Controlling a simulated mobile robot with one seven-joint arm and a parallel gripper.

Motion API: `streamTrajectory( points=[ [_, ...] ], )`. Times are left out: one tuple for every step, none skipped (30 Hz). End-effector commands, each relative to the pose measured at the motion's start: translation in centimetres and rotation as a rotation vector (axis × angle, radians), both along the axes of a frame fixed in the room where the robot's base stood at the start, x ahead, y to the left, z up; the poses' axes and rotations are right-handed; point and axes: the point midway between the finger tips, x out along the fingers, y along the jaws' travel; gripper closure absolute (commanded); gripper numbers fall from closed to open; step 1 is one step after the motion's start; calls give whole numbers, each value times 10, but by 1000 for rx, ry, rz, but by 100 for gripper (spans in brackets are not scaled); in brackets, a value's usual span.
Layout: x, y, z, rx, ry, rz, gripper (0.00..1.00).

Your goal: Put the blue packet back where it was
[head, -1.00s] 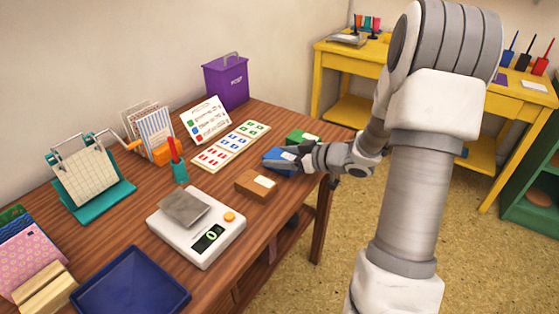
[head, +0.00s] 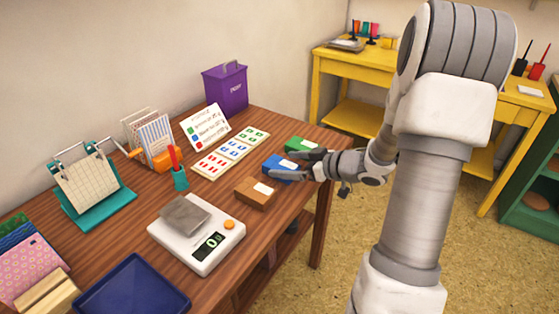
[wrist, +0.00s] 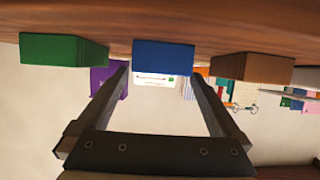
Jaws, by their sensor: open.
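The blue packet (head: 277,168) lies on the wooden table between the green packet (head: 302,145) and the brown packet (head: 256,192), near the table's right edge. My gripper (head: 297,165) is open at the edge side of the blue packet, level with it. In the wrist view, which looks upside down, the blue packet (wrist: 163,56) rests on the table just beyond the two fingertips (wrist: 160,74), and nothing is held between them. The green packet (wrist: 62,50) and brown packet (wrist: 250,68) stand to either side, apart from it.
A white scale (head: 197,240) bears a grey slab and reads 0. A blue tray (head: 133,288) lies at the front. Open floor lies right of the table.

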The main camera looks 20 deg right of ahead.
Motion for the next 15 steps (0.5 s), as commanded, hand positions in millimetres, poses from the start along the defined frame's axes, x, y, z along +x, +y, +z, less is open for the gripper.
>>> streamTrajectory(
  points=[
    [-10,-8,10,0,0,-5,0],
    [-15,-11,13,-1,0,-5,0],
    [-22,-16,16,0,0,-5,0],
    [-27,-19,18,-1,0,-4,0],
    [-32,-23,20,-1,1,-5,0],
    [-38,-26,23,0,0,-4,0],
    [-42,-29,25,1,0,-4,0],
    [-46,-32,27,0,0,-4,0],
    [-51,-35,29,0,0,-3,0],
    [-54,-37,30,0,-1,-3,0],
    [-57,-39,31,0,0,-3,0],
    [-60,-41,32,0,0,-2,0],
    [-62,-42,33,0,0,-1,0],
    [-64,-43,33,0,0,-1,0],
    [-65,-44,34,0,-1,-1,0]
  ],
)
